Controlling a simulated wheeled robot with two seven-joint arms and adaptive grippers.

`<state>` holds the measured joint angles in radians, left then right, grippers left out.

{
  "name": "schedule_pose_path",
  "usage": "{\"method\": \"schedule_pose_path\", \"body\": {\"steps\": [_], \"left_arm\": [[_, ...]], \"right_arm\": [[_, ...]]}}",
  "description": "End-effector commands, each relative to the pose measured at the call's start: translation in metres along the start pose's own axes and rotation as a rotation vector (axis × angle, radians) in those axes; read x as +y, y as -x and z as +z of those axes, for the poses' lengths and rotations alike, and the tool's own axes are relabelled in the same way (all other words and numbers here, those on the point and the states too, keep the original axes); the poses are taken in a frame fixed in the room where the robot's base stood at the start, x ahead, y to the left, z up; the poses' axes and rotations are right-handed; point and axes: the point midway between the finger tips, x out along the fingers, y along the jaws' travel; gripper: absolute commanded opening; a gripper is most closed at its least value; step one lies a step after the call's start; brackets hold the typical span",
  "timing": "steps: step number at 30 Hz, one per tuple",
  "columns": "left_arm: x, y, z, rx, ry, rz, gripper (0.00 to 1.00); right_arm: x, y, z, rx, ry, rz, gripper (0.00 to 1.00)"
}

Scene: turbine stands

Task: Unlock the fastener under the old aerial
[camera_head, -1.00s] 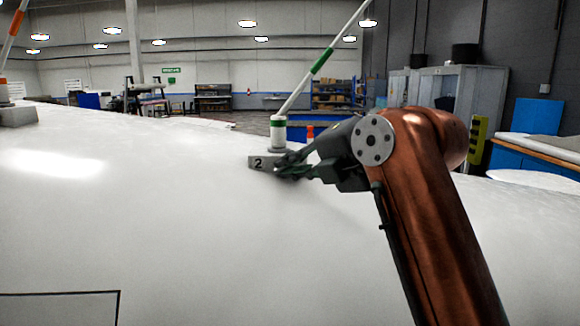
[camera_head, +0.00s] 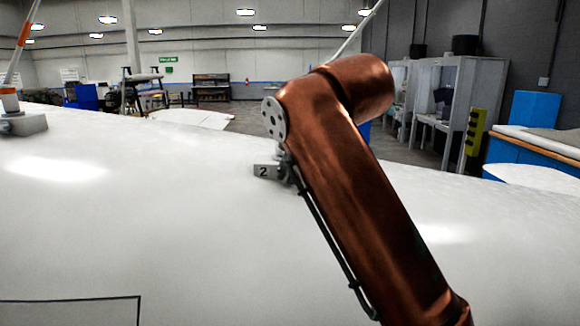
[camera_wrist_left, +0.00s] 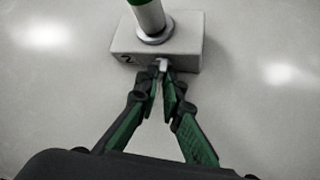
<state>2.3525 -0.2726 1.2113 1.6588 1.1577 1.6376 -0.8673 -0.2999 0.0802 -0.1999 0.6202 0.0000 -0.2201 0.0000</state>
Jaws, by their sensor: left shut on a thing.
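A grey block marked 2 (camera_head: 264,171) sits on the white curved surface. It also shows in the left wrist view (camera_wrist_left: 190,50). A green-and-white aerial (camera_wrist_left: 149,15) stands on the block through a round metal collar; in the head view my arm hides its lower part. A small metal fastener (camera_wrist_left: 161,65) sticks out of the block's near face. My left gripper (camera_wrist_left: 163,88) is shut on this fastener, its fingertips just in front of the block. In the head view my left gripper is mostly hidden behind my copper arm. My right gripper is not in view.
An orange-and-white aerial (camera_head: 11,98) stands on another grey block (camera_head: 24,124) at the far left. The white surface (camera_head: 180,235) between and in front is clear. Cabinets (camera_head: 455,100) and a bench (camera_head: 545,150) stand beyond it at the right.

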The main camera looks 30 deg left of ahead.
Motion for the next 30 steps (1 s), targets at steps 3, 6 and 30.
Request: {"method": "schedule_pose_path", "body": {"steps": [3, 6, 30], "left_arm": [[0.0035, -0.0002, -0.0002, 0.002, 0.076, -0.073, 0.00], [0.0041, -0.0007, -0.0006, 0.002, 0.132, -0.131, 0.00], [0.0067, -0.0022, -0.0022, 0.003, 0.309, -0.309, 0.00]], "right_arm": [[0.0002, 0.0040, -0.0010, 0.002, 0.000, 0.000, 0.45], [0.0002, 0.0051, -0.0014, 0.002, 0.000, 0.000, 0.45], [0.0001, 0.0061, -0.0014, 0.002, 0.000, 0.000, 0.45]]}}
